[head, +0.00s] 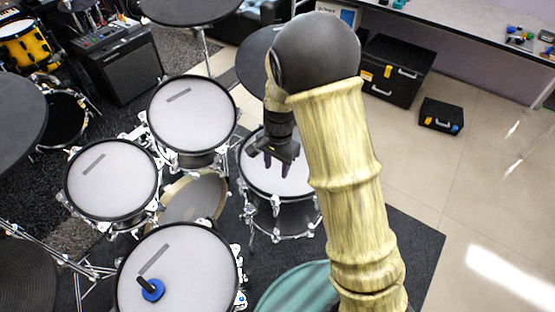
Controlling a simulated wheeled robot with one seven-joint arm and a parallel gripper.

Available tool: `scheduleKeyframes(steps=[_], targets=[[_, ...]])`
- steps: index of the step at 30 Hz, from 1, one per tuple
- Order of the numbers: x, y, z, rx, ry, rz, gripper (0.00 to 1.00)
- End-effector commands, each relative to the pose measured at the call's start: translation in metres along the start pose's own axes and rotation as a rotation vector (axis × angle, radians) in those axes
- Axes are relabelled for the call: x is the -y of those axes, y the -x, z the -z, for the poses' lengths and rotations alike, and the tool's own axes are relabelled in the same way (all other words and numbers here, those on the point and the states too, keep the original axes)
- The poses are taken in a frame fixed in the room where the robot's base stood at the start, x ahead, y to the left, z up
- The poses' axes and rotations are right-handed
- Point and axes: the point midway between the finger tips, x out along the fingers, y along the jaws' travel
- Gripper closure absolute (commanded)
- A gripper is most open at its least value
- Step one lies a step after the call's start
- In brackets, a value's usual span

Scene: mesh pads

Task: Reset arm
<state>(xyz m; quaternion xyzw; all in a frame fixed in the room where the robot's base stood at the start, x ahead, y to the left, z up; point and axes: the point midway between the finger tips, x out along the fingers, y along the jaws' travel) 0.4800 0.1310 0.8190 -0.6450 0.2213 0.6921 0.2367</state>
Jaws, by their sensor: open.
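My arm rises from the bottom right of the head view and bends over at the top. My gripper (274,167) hangs from it, pointing down over the white head of a drum (290,186) in the middle. Its dark fingers are apart, and I see nothing between them. I cannot tell how high the fingers are above the drum head.
Two drums (192,113) (112,183) stand left of my gripper. A nearer drum (185,275) has a blue round object (152,290) on it. Black cases (395,70) (441,115) sit on the floor at right. The tiled floor (480,185) at right is clear.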

Motion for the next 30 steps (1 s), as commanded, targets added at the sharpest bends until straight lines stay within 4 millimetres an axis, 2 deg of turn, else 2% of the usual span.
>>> scheduleKeyframes(steps=[4, 22, 26, 30], targets=[[-0.001, 0.013, 0.000, 0.000, -0.001, 0.000, 0.58], [-0.004, 0.015, 0.001, -0.002, 0.005, 0.002, 0.58], [-0.021, 0.027, 0.003, -0.017, 0.054, 0.020, 0.58], [-0.059, 0.049, 0.003, -0.061, 0.171, 0.051, 0.58]])
